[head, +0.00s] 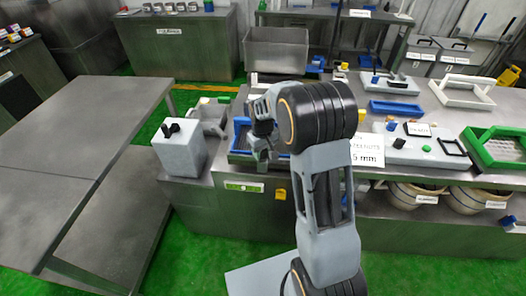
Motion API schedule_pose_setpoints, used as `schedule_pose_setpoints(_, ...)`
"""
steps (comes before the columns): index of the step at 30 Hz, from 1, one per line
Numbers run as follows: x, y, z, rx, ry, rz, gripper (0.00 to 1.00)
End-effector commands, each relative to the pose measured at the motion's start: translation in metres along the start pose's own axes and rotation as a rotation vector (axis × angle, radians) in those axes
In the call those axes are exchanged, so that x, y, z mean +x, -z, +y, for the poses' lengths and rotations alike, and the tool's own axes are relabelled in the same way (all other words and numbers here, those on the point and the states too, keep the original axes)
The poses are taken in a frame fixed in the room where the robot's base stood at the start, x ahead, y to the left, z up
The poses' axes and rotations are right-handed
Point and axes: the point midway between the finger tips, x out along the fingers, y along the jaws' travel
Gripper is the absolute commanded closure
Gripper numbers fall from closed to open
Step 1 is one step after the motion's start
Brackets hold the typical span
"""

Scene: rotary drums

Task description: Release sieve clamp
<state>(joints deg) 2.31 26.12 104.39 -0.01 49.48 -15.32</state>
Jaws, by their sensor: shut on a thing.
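My gripper (264,160) is in the head view, left of my arm's dark elbow, pointing down at the front of a bench. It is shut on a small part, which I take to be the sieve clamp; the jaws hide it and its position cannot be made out. A blue-framed sieve tray (241,133) lies on the bench right behind and beside the gripper. My arm covers its right side.
A grey box with black knobs (180,148) stands left of the gripper. A white sign reading "5 mm" (367,153) is close on the right. An empty metal table (85,130) is at left, with green floor between.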

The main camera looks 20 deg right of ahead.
Motion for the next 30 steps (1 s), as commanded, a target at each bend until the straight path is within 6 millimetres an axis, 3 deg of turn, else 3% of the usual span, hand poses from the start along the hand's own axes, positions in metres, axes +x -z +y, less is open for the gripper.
schedule_pose_setpoints(15, -0.0002, 0.0001, 0.0000, 0.449, 0.000, 0.000, 0.81)
schedule_pose_setpoints(30, -0.0004, 0.0001, 0.0002, 0.660, 0.000, 0.000, 0.81)
